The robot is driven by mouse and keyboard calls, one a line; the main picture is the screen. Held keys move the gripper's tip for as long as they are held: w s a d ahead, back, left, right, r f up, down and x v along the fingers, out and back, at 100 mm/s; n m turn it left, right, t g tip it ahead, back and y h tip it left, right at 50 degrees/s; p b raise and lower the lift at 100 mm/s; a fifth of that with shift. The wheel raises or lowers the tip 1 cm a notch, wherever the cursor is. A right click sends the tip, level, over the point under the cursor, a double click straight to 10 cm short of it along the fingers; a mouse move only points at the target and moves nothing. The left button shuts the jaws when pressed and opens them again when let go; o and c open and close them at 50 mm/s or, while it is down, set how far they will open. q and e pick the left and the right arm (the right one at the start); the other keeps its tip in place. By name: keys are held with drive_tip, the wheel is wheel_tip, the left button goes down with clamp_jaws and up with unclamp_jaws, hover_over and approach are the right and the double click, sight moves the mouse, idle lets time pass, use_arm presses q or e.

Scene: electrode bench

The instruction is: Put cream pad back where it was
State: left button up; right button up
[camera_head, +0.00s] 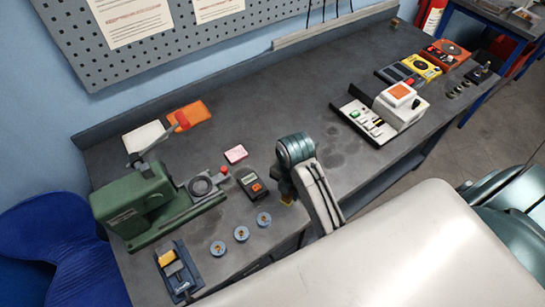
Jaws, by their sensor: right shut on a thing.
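A pale, cream-white pad (145,136) lies flat on the bench near its back left, beside an orange pad (183,113). My right gripper (287,196) is low over the front middle of the bench, mostly hidden behind its own teal wrist. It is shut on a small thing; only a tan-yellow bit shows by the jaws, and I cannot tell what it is. A small pink pad (236,154) lies between the gripper and the pale pad. My left gripper is not in view.
A green machine (132,204) with a red-knobbed lever stands at the left. A dark meter (251,184), several blue discs (241,233) and a blue fixture (176,275) are near the front. White equipment (398,108) stands right. The bench's middle back is clear.

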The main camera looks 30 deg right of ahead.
drive_tip(key=w, duration=0.2)
drive_tip(key=w+d+b, duration=0.1)
drive_tip(key=w, duration=0.1)
drive_tip(key=w+f, duration=0.1)
drive_tip(key=w, duration=0.2)
drive_tip(key=shift+d+b, duration=0.35)
drive_tip(key=shift+d, duration=0.05)
drive_tip(key=w, duration=0.2)
drive_tip(key=w+d, duration=0.1)
drive_tip(key=w, duration=0.2)
drive_tip(key=shift+w, duration=0.2)
drive_tip(key=shift+w+d+f+p, duration=0.1)
drive_tip(key=shift+w+p, duration=0.2)
drive_tip(key=shift+p, duration=0.05)
drive_tip(key=shift+w, duration=0.15)
wheel_tip(320, 180, down, 3)
drive_tip(key=shift+w+d+r+p, duration=0.1)
drive_tip(key=shift+w+r+p, duration=0.05)
drive_tip(key=shift+p, duration=0.95)
drive_tip(key=shift+f, duration=0.4)
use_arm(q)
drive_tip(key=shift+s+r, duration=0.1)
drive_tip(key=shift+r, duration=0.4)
use_arm(e)
drive_tip(key=shift+f, duration=0.1)
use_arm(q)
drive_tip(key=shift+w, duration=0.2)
use_arm(e)
drive_tip(key=shift+f, duration=0.1)
